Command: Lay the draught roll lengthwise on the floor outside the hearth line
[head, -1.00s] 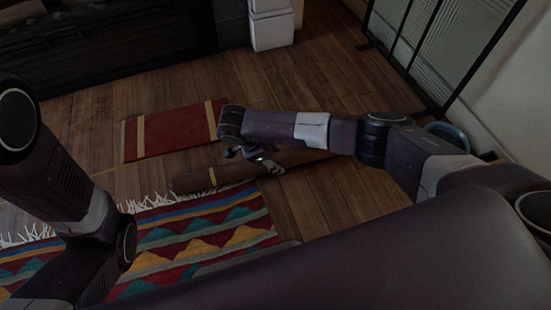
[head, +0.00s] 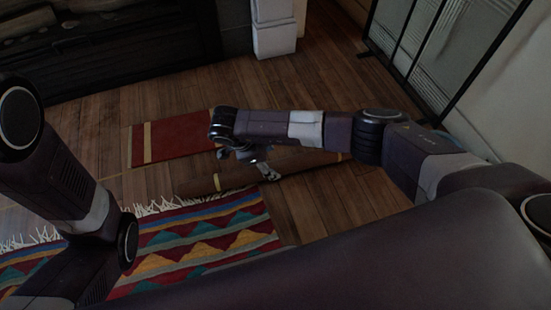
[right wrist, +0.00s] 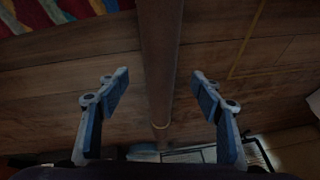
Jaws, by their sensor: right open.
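The draught roll (head: 215,182) is a long brown roll with tan bands. It appears to lie on the wooden floor between the red mat and the striped rug, and my right arm hides part of it. In the right wrist view the roll (right wrist: 158,40) runs between the two fingers of my right gripper (right wrist: 160,76). The fingers are open, with a gap on each side of the roll. In the head view my right gripper (head: 262,170) hangs over the roll. A thin yellow line (head: 110,177), perhaps the hearth line, shows on the floor at the left. My left gripper is out of view.
A red mat (head: 180,140) with a tan band lies beyond the roll. A fringed striped rug (head: 205,235) lies nearer me. The dark fireplace (head: 120,60), a white post (head: 273,35) and a black-framed screen (head: 430,45) stand at the back. Floor right of the mat is clear.

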